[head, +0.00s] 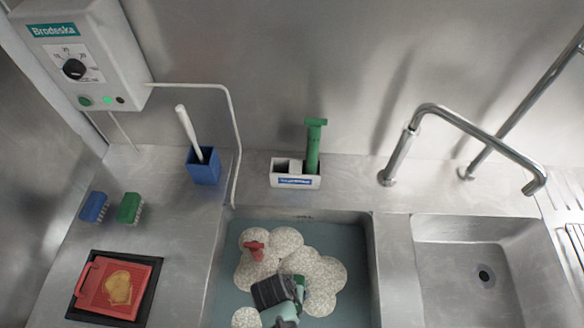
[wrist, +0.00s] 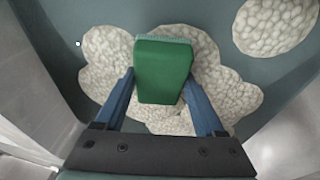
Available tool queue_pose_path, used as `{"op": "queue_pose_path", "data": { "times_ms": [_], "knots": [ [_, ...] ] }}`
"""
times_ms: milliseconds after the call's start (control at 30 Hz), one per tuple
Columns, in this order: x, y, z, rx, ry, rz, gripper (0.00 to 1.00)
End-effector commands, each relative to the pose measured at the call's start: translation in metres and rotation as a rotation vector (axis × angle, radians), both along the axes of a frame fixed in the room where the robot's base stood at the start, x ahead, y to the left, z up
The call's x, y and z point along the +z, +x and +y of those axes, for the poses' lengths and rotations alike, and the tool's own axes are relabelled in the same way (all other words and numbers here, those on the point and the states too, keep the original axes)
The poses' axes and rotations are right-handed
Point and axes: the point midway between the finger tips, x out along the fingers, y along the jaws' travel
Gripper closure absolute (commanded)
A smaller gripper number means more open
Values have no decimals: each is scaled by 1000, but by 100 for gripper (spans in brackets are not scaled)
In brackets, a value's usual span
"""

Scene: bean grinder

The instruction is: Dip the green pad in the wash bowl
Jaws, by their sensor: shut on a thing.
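The wash bowl (head: 222,285) is the sunken basin with grey-blue water and pale foam patches at the lower middle of the head view. My gripper (wrist: 160,78) is over the basin, its two blue fingers shut on the sides of the green pad (wrist: 163,68). The pad has a lighter bristly edge at its far end. In the wrist view, foam (wrist: 108,60) shows around and behind it; whether it touches the foam or water I cannot tell. In the head view my gripper mostly hides the pad.
A small red item (head: 255,248) lies in the foam. A blue brush (head: 94,207) and a green brush (head: 130,207) lie on the left counter near a red board (head: 92,283). A blue cup (head: 203,170) and a white caddy (head: 295,182) stand behind. An empty sink (head: 455,285) is right.

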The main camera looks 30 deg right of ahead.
Motion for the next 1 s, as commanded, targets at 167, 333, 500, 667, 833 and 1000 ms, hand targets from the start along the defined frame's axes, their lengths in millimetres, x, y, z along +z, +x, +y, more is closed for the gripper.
{"op": "queue_pose_path", "data": {
  "times_ms": [167, 333, 500, 667, 833, 1000],
  "knots": [
    [24, 0, 0, 0, 0, 0, 73],
    [41, 0, 0, 0, 0, 0, 73],
    [58, 0, 0, 0, 0, 0, 73],
    [74, 0, 0, 0, 0, 0, 73],
    [91, 0, 0, 0, 0, 0, 73],
    [108, 0, 0, 0, 0, 0, 73]
  ]
}}
